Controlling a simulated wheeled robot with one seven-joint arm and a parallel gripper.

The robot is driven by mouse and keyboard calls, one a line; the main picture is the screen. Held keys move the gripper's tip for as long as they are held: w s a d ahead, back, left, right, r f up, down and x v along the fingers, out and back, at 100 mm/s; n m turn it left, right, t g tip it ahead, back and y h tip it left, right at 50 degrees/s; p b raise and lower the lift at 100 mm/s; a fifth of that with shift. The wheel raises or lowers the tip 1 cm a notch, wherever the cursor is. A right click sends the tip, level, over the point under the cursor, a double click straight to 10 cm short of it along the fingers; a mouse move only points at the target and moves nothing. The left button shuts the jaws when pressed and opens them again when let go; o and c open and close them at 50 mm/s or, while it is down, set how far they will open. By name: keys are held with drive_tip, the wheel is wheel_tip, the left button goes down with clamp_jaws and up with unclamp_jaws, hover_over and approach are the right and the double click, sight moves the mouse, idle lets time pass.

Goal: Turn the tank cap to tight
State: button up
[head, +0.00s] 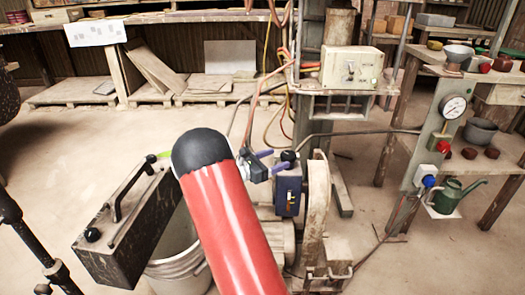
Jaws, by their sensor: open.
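A small blue box-shaped tank (288,192) stands on the machine, right of the picture's middle. A round black cap (288,156) sits on its top; it looks like the tank cap. Whether it is tight cannot be told. My gripper (279,160) reaches in from the left with two purple fingers. The fingers are apart and nothing is seen held. Their tips are beside the cap in the picture, the lower one close to its underside. Whether they touch the cap cannot be told. My red arm hides part of the machine's left side.
A worn wheel guard (316,200) stands right of the tank, below a cream control box (351,68). A dark box with a handle (125,225) and a white bucket (165,272) are at left. A gauge panel (433,140) stands at right. Cables hang behind the tank.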

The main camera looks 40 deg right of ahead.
sight(294, 155)
drive_tip(key=shift+s+d+f, duration=0.1)
drive_tip(key=shift+s+d, duration=0.1)
drive_tip(key=shift+d, duration=0.2)
drive_tip(key=d, duration=0.7)
drive_tip(key=shift+s, duration=0.35)
drive_tip(key=shift+c, duration=0.4)
drive_tip(key=c, duration=0.9)
drive_tip(key=shift+m+g+p, duration=0.3)
drive_tip(key=shift+p, duration=0.1)
drive_tip(key=m+g, duration=0.1)
drive_tip(key=m+g+y+p, duration=0.1)
drive_tip(key=g, duration=0.1)
drive_tip(key=m+g, duration=0.1)
drive_tip(key=g, duration=0.1)
drive_tip(key=shift+s+a+y+p, duration=0.15)
drive_tip(key=shift+s+y+p, duration=0.15)
drive_tip(key=shift+y, duration=0.1)
drive_tip(key=shift+s+a+m+g+y, duration=0.15)
drive_tip(key=shift+s+m+g+y, duration=0.05)
drive_tip(key=shift+m+g+y, duration=1.15)
drive_tip(key=shift+s+a+m+g+y, duration=0.15)
drive_tip(key=shift+m+g+y, duration=0.85)
drive_tip(key=shift+g, duration=0.65)
drive_tip(key=shift+m, duration=0.35)
